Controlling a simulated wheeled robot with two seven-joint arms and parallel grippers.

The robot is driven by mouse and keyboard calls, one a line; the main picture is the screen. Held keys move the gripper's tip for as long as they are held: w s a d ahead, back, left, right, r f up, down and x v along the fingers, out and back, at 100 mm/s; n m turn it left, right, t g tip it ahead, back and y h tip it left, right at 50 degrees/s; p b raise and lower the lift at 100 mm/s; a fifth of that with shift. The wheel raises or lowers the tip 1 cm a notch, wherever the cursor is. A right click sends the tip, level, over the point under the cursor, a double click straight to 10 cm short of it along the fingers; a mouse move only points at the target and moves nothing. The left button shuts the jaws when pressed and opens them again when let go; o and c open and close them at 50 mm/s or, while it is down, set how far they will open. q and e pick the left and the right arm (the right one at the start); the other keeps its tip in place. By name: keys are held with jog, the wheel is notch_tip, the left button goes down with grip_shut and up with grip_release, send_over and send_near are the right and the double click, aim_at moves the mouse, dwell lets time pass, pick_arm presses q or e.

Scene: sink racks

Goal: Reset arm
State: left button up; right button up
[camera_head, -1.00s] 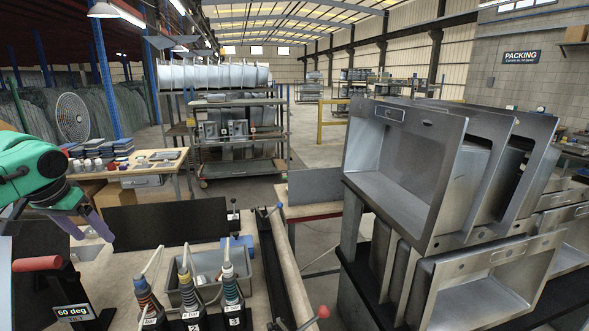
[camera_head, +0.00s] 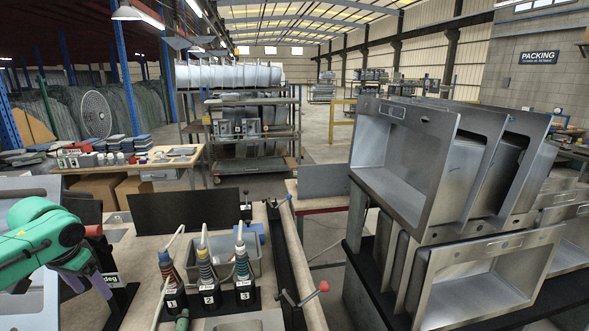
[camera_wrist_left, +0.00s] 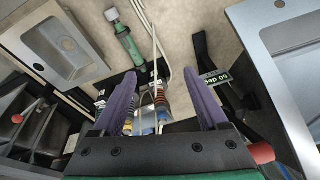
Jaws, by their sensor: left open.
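My left gripper (camera_head: 88,284) comes in from the left on a green arm in the head view. Its purple fingers point down and to the right, above the left part of the workbench. In the left wrist view the two purple fingers (camera_wrist_left: 167,103) stand apart with nothing held between them. Beyond the fingers, the numbered bottles with hoses (camera_wrist_left: 160,95) show in that view. My right gripper is not seen in either view.
Numbered tool bottles (camera_head: 208,283) stand upright on the bench, by a grey bin (camera_head: 262,266). Stacked steel sinks (camera_head: 415,170) fill the right side. A black stand with a red knob (camera_head: 94,230) is close to the left gripper. Bare bench (camera_head: 140,257) shows between.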

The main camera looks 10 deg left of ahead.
pick_arm(q)
jog(key=s+d+f+m+g, duration=0.1)
jog(key=s+d+f, duration=0.3)
jog(key=f, duration=0.3)
jog(key=s+d+f+m, duration=0.1)
jog(key=s+d+f, duration=0.35)
jog(key=f, duration=0.35)
jog(key=s+d+f+m+g, duration=0.1)
jog(key=s+d+f, duration=0.25)
jog(key=f, duration=0.35)
jog(key=s+d+r+t+h, duration=0.1)
jog(key=d+r+t, duration=0.1)
jog(key=d, duration=0.6)
jog(key=s+d+r+t, duration=0.1)
jog(key=s+d+r, duration=0.1)
jog(key=d, duration=0.6)
notch_tip(320, 180, down, 30)
jog(key=s+f+g+b, duration=0.1)
jog(key=s+b, duration=0.2)
jog(key=b, duration=0.3)
jog(key=s+a+f+g+b, duration=0.1)
jog(key=s+a+f+b, duration=0.2)
jog(key=s+f, duration=1.3)
jog(key=shift+f+b, duration=0.45)
jog(key=shift+f, duration=0.3)
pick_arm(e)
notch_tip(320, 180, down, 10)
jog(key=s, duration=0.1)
